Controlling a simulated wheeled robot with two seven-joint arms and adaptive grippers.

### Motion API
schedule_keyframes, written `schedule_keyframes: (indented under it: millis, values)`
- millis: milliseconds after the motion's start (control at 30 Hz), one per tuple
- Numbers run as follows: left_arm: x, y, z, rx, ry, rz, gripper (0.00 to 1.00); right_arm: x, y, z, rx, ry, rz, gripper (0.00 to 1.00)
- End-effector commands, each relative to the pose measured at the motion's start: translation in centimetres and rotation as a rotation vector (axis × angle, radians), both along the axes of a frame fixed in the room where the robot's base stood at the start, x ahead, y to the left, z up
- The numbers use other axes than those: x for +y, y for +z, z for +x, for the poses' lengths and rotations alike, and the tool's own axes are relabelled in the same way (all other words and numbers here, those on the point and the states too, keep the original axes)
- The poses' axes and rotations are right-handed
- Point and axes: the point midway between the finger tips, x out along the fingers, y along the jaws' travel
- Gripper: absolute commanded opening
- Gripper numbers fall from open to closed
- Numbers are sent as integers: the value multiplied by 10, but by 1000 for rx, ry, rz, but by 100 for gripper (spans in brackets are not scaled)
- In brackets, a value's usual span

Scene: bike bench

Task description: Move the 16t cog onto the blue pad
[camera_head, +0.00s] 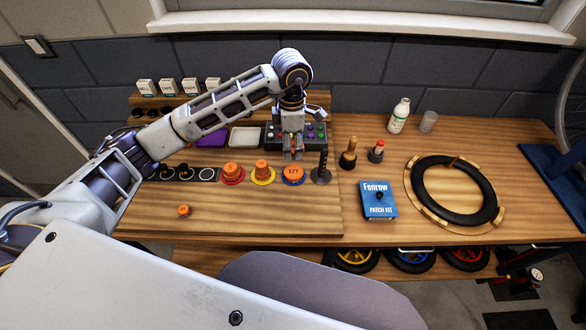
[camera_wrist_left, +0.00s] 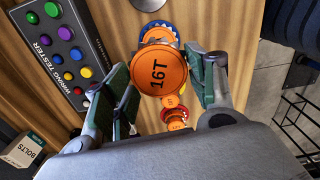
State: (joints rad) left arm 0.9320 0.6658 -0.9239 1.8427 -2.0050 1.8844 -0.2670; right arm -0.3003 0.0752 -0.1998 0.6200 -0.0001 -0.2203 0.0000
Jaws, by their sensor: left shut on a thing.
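My left gripper (camera_head: 292,157) is shut on the orange 16t cog (camera_wrist_left: 160,72), whose label faces the camera in the left wrist view. The fingers (camera_wrist_left: 163,85) stand on both sides of it. In the head view, the gripper is just behind and above the blue pad (camera_head: 293,182); the held cog is mostly hidden there. An orange cog, its label seemingly 17T (camera_head: 293,171), lies on the blue pad. In the left wrist view the blue pad's toothed edge (camera_wrist_left: 153,24) shows beyond the held cog, apparently apart from it. My right gripper is not in view.
Orange cogs stand on the red pad (camera_head: 233,182) and yellow pad (camera_head: 263,181). A small orange piece (camera_head: 184,210) lies at the front. A black upright tool (camera_head: 322,165) stands close right of the blue pad. The wiring tester (camera_head: 318,132) lies behind.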

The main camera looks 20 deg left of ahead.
Motion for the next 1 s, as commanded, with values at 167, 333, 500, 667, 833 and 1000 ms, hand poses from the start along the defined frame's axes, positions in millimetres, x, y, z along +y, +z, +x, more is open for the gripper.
schedule_keyframes:
  millis: [167, 333, 500, 667, 833, 1000]
  values:
    - [0, -17, -1, 4, 0, 0, 32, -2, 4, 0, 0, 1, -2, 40]
    - [0, -40, -1, 3, 0, 0, 32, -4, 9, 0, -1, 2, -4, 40]
    - [0, -55, 0, 1, 0, 0, 32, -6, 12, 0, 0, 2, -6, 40]
    - [0, -58, 0, 1, 0, 0, 32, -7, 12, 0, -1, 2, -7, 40]
    - [0, -58, 0, 1, 0, 0, 32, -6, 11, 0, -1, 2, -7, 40]
    - [0, -64, -1, 3, 0, 0, 32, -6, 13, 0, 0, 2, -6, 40]
